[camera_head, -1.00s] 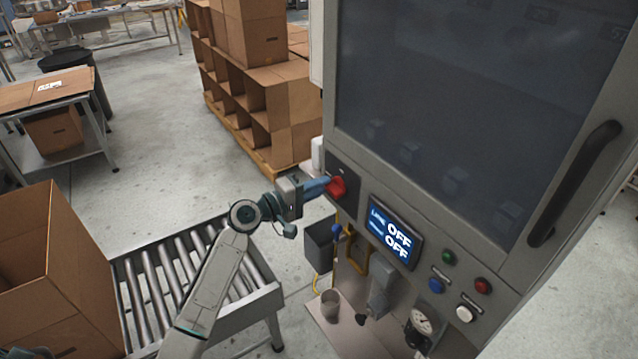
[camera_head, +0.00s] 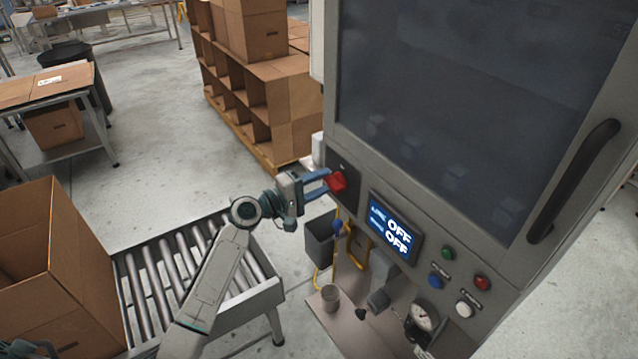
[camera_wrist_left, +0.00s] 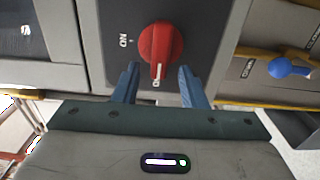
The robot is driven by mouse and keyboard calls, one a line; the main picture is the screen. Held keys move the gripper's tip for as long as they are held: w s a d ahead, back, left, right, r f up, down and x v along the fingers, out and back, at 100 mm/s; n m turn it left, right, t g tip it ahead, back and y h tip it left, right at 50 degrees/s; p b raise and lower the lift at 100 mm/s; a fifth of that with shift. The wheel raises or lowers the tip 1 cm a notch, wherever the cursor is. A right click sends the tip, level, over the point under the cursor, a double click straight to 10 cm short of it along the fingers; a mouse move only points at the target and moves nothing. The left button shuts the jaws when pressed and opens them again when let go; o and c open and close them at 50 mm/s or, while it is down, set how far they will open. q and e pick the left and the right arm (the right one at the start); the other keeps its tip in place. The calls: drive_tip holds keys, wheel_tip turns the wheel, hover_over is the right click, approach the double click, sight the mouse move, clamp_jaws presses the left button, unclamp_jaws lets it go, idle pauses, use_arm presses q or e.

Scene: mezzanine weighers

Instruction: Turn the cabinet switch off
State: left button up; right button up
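The red rotary switch knob (camera_head: 337,181) sits on a dark plate (camera_head: 346,168) at the left of the cabinet front. In the left wrist view the knob (camera_wrist_left: 160,44) has its white-marked handle pointing down at a partly hidden label, away from the "ON" label. The cabinet display (camera_head: 396,230) reads OFF on both lines. My left gripper (camera_head: 325,182) is open, its two blue fingers apart and close to the knob. In the left wrist view the fingertips (camera_wrist_left: 157,72) lie either side of the handle's lower end, with gaps.
Green (camera_head: 448,253), red (camera_head: 482,283), blue (camera_head: 435,282) and white (camera_head: 464,309) buttons are on the panel right of the display. A long door handle (camera_head: 574,184) sticks out. A roller conveyor (camera_head: 190,272) and an open carton (camera_head: 55,262) stand at left.

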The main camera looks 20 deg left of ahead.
use_arm(q)
drive_tip(key=shift+s+a+f+b, duration=0.1)
drive_tip(key=shift+s+a+b, duration=0.2)
drive_tip(key=shift+s, duration=0.05)
drive_tip(key=b+v, duration=0.3)
drive_tip(key=v, duration=0.6)
drive_tip(key=shift+s+a+b, duration=0.25)
drive_tip(key=shift+s+b, duration=0.1)
drive_tip(key=shift+b, duration=0.05)
